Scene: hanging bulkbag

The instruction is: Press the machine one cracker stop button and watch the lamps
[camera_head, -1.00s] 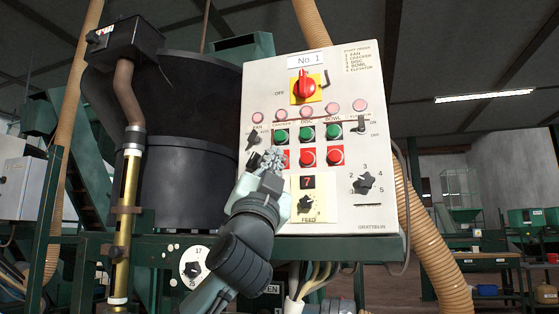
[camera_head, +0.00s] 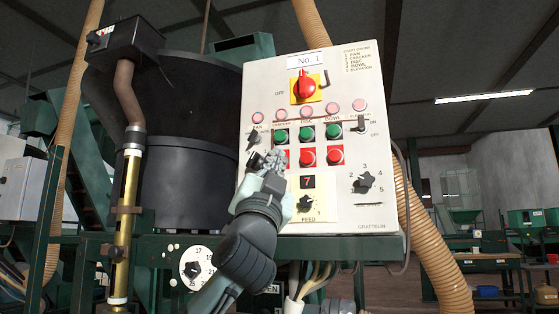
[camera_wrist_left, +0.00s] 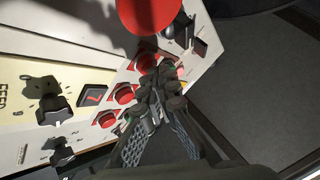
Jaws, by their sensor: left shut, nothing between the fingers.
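The light panel marked No. 1 (camera_head: 349,85) stands in front of me. A row of round pinkish-red lamps crosses it, with the cracker lamp (camera_head: 282,116) second from left; I see no clear difference in their brightness. Below are green buttons and red buttons. The cracker stop button (camera_head: 286,153) is the leftmost red one, largely hidden behind my left gripper (camera_head: 274,160). The left gripper is shut and empty, its tips at this button. In the left wrist view the tips (camera_wrist_left: 155,83) are beside the cracker stop button (camera_wrist_left: 145,63); contact is unclear. The right gripper is out of view.
A red main switch (camera_head: 304,86) sits above the lamps. A feed knob (camera_head: 305,203) and a numbered knob (camera_head: 364,182) are lower on the panel. A black drum (camera_head: 190,140) stands left, a ribbed hose (camera_head: 435,260) right. A large red round part (camera_wrist_left: 150,14) looms in the wrist view.

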